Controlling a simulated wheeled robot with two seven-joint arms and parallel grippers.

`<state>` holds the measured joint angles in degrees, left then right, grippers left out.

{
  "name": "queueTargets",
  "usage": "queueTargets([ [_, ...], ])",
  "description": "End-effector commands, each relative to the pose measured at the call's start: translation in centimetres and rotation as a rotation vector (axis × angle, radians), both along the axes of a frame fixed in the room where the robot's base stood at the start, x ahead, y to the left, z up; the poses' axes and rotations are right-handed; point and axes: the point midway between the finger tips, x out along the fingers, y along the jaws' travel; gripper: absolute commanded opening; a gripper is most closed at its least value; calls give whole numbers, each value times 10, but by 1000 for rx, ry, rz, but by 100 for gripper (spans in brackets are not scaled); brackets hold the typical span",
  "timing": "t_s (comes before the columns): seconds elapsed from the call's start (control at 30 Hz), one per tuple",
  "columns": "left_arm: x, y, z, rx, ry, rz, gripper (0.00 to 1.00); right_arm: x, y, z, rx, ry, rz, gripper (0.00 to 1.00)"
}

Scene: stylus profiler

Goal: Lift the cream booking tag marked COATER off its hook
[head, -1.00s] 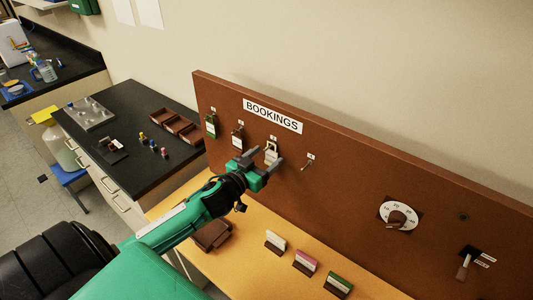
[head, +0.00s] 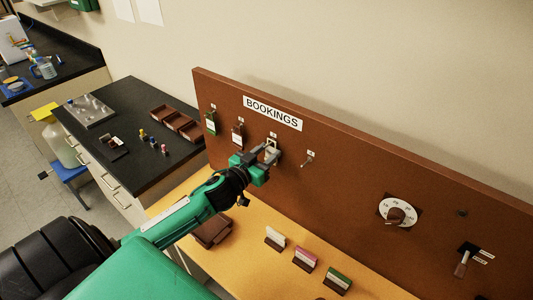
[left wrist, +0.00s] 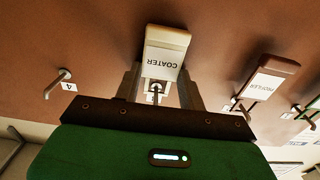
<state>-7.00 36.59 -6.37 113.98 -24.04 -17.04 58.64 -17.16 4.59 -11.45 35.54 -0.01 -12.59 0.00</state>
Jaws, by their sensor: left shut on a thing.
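The cream tag marked COATER (left wrist: 166,48) hangs at the brown BOOKINGS board, its lettering upside down in the left wrist view. Its top also shows in the head view (head: 271,146). My left gripper (head: 268,156) is at the board with its fingers on either side of the tag; in the left wrist view the gripper (left wrist: 160,78) is shut on it. A hook (left wrist: 155,92) shows at the tag's holed end, between the fingers. I cannot tell whether tag and hook are clear of each other. My right gripper is not in view.
A brown tag marked PROFILER (left wrist: 268,78) and a green tag (head: 210,124) hang to the left in the head view. An empty hook (head: 308,158), numbered 4, is to the right. A dial (head: 397,214) is farther right. Several small coloured blocks stand on the bench below.

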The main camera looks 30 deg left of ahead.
Motion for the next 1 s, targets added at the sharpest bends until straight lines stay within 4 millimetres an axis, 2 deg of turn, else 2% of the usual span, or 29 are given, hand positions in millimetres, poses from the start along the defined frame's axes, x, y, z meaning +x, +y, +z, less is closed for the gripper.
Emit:
queueTargets([
  [1.0, -15, 1, 11, 0, 0, 0, 0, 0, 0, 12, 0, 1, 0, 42],
])
